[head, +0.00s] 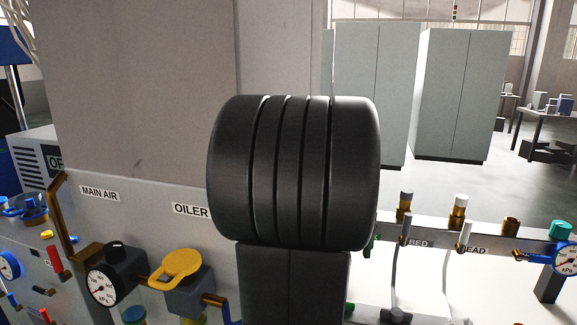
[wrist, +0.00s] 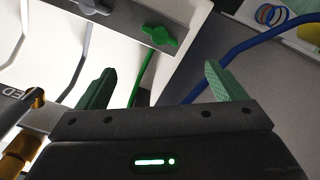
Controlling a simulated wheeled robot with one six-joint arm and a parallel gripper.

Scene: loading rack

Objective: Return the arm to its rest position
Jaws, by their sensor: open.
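My gripper (wrist: 157,88) shows in the wrist view, with its two green fingers wide apart and nothing between them. A green hose runs behind the gap between the fingers, but I cannot tell how far off it is. In the head view my dark ribbed arm link fills the middle and hides part of the panel. My gripper does not show in the head view.
A panel carries a MAIN AIR label (head: 99,193), a round gauge (head: 102,286) and a yellow handle (head: 177,268). Brass fittings stand at the right near the BED label (head: 419,243). Grey cabinets (head: 461,95) stand behind. A green knob (wrist: 159,37) and a blue hose (wrist: 245,48) show in the wrist view.

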